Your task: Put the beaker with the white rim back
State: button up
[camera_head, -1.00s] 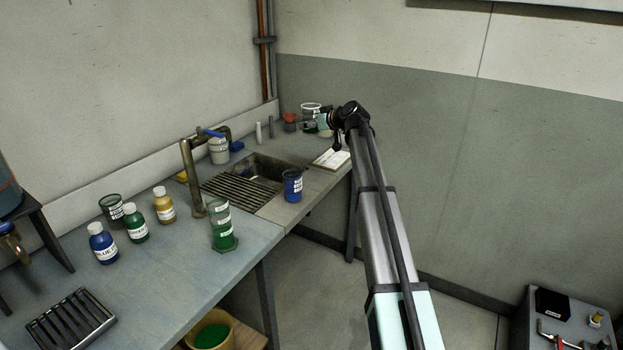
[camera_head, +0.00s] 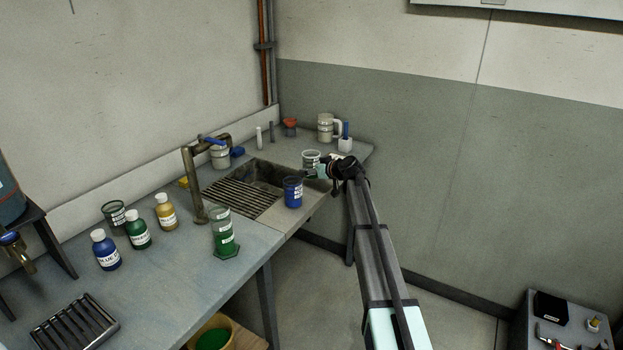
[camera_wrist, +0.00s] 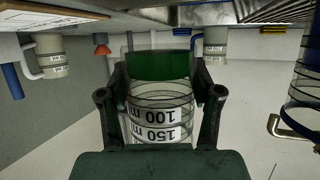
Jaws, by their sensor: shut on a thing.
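The beaker with the white rim (camera_head: 311,157) is clear glass and appears at the back right corner of the sink in the head view. My gripper (camera_head: 320,173) is shut on it from the right. In the wrist view, which looks upside down, my gripper (camera_wrist: 160,85) has its fingers on both sides of the clear beaker (camera_wrist: 160,112), which bears 100 ml and 150 ml marks.
The sink (camera_head: 262,180) lies left of my gripper, with a blue beaker (camera_head: 292,192) at its front edge. A white mug (camera_head: 326,127), a blue-handled item in a white holder (camera_head: 345,139) and a red funnel (camera_head: 290,126) stand behind. A green cylinder (camera_head: 222,235) stands front left.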

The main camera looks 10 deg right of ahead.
aim_at(312, 179)
jog(key=shift+f+p, duration=0.3)
jog(key=shift+f, duration=1.75)
jog(key=shift+f, duration=0.15)
jog(key=o, duration=1.3)
jog(key=shift+r, duration=0.2)
jog(key=shift+s+d, duration=0.15)
jog(key=shift+s, duration=0.1)
jog(key=b+v, duration=0.2)
jog(key=v, duration=0.9)
jog(key=shift+d+r, duration=0.15)
jog(key=shift+r, duration=0.05)
